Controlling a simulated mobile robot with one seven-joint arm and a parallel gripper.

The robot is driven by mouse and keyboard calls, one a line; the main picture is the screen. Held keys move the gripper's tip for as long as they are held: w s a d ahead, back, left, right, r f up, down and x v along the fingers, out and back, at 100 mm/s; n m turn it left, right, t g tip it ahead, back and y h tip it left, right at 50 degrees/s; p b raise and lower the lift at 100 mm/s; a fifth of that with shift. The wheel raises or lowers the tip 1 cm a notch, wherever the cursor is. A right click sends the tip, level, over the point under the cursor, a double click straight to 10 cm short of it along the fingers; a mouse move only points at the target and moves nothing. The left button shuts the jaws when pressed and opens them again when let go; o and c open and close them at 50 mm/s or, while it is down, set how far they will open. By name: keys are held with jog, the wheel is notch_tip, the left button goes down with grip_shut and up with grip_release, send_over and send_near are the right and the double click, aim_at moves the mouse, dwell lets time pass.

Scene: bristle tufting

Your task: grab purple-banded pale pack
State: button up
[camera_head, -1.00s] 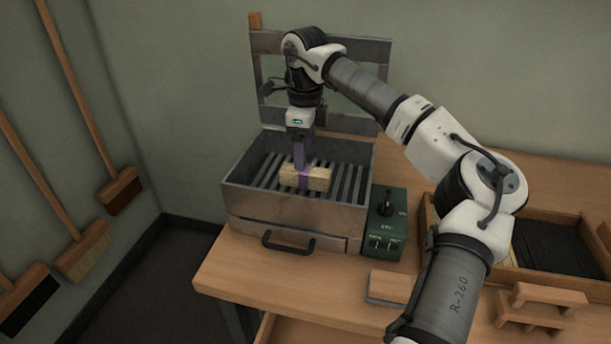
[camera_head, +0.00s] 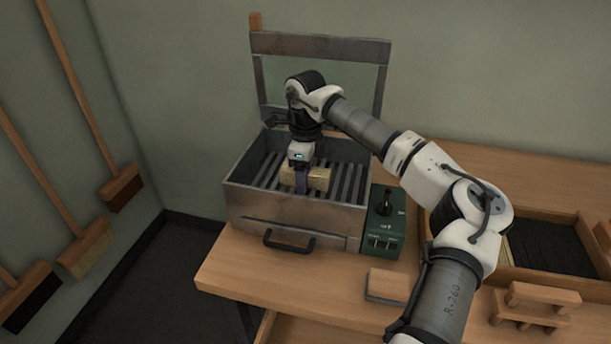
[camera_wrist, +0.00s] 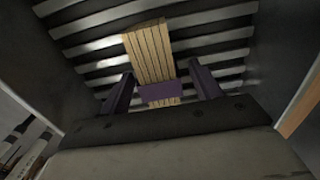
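The pale pack (camera_head: 317,178) lies on the slatted grate inside the open metal box. Its purple band (camera_wrist: 157,92) shows in the wrist view, where the pale pack (camera_wrist: 147,52) runs up and down the picture. My gripper (camera_wrist: 160,86) is low in the box at the pack. Its two purple fingers stand apart, one on each side of the band, with a gap to the pack on both sides. In the head view my gripper (camera_head: 302,182) hides part of the pack and its band.
The metal box (camera_head: 290,211) has raised walls around the grate (camera_head: 350,180) and a raised frame lid behind. A green control box (camera_head: 385,225) stands at its right. A tray of dark bristles (camera_head: 553,245) and a wooden block (camera_head: 388,284) are further right on the bench.

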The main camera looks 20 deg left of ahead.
jog(key=c, duration=0.9)
jog(key=shift+o, duration=0.2)
jog(key=shift+r, duration=0.1)
